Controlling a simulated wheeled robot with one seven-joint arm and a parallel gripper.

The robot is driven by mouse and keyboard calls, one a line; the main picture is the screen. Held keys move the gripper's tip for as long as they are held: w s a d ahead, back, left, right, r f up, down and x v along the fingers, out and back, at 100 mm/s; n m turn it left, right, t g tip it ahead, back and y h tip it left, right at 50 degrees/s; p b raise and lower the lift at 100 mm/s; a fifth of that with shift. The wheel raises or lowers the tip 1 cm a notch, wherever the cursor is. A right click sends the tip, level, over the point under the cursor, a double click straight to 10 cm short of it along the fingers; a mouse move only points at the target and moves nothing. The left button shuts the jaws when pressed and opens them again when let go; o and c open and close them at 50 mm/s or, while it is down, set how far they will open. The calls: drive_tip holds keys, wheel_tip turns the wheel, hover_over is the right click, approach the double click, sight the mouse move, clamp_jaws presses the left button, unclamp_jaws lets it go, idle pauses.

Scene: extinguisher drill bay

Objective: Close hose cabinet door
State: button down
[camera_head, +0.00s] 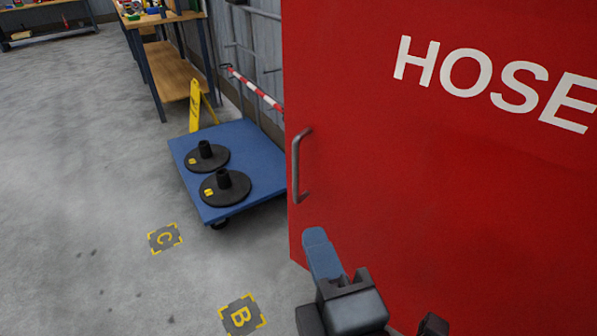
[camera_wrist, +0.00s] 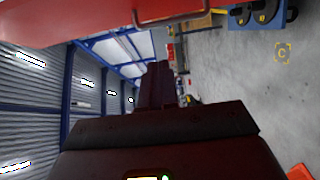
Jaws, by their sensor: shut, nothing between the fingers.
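The hose cabinet door (camera_head: 430,150) is a large red panel with white "HOSE" lettering, filling the right of the head view. Its grey bar handle (camera_head: 297,165) is near its left edge. My gripper (camera_head: 316,240) is shut and empty, in front of the door's lower left part and below the handle. Whether it touches the door I cannot tell. In the wrist view, the door (camera_wrist: 60,20) shows as a red surface at the top left with the handle (camera_wrist: 170,18) at top centre. My gripper (camera_wrist: 160,70) points away, its fingers together. The cabinet's inside is hidden.
A blue platform cart (camera_head: 235,140) with two black round bases (camera_head: 226,188) stands left of the door. A yellow floor sign (camera_head: 196,105) and a workbench (camera_head: 165,65) are behind it. Floor marks C (camera_head: 165,238) and B (camera_head: 242,315) lie on open concrete at left.

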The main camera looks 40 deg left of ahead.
sight(298, 165)
drive_tip(key=x, duration=0.4)
drive_tip(key=w+p+x, duration=0.1)
drive_tip(key=x, duration=0.4)
drive_tip(key=d+x, duration=0.1)
drive_tip(key=x, duration=0.3)
drive_tip(key=shift+w+a+f, duration=0.2)
drive_tip(key=shift+w+a, duration=0.05)
drive_tip(key=shift+w, duration=0.45)
